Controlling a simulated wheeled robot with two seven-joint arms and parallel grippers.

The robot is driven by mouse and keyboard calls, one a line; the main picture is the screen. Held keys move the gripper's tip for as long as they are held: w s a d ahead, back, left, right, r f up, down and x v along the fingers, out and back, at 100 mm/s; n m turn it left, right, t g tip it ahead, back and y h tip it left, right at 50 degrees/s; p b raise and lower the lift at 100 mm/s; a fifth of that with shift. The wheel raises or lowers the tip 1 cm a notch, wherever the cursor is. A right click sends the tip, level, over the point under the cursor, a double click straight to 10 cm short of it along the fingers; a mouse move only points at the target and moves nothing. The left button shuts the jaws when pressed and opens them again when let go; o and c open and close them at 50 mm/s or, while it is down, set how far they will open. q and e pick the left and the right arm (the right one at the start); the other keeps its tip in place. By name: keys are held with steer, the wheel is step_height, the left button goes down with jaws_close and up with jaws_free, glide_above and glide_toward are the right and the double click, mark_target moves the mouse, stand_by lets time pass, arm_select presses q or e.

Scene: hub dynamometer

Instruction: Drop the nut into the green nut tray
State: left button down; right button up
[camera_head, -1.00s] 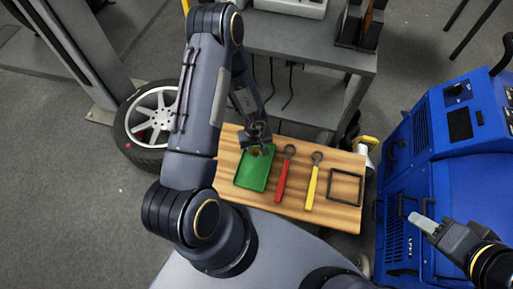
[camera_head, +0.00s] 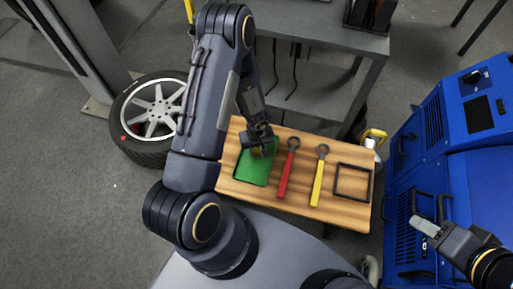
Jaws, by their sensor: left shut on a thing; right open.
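The green nut tray (camera_head: 252,170) lies at the left part of a wooden board. My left gripper (camera_head: 261,151) is over the tray's far end, pointing down. It is shut on a small yellowish nut (camera_head: 257,153), mostly hidden by the fingers. I cannot tell how high the nut is above the tray floor. My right gripper (camera_head: 424,226) is at the lower right, in front of the blue machine, away from the board. It is open and empty.
Right of the tray on the wooden board (camera_head: 232,188) lie a red wrench (camera_head: 287,172), a yellow wrench (camera_head: 319,180) and a black square frame (camera_head: 353,182). A blue machine (camera_head: 463,150) stands at right. A wheel (camera_head: 150,112) lies at left. A grey bench (camera_head: 300,35) is behind.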

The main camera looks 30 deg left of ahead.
arm_select(q)
steer(key=c, duration=1.1)
jaws_free()
steer(key=shift+o, duration=0.2)
steer(key=shift+r, duration=0.1)
step_height(320, 180, up, 8)
steer(key=p, duration=0.2)
steer(key=shift+p, duration=0.4)
step_height(320, 180, up, 9)
steer(key=p, duration=1.1)
steer(key=shift+f, duration=0.2)
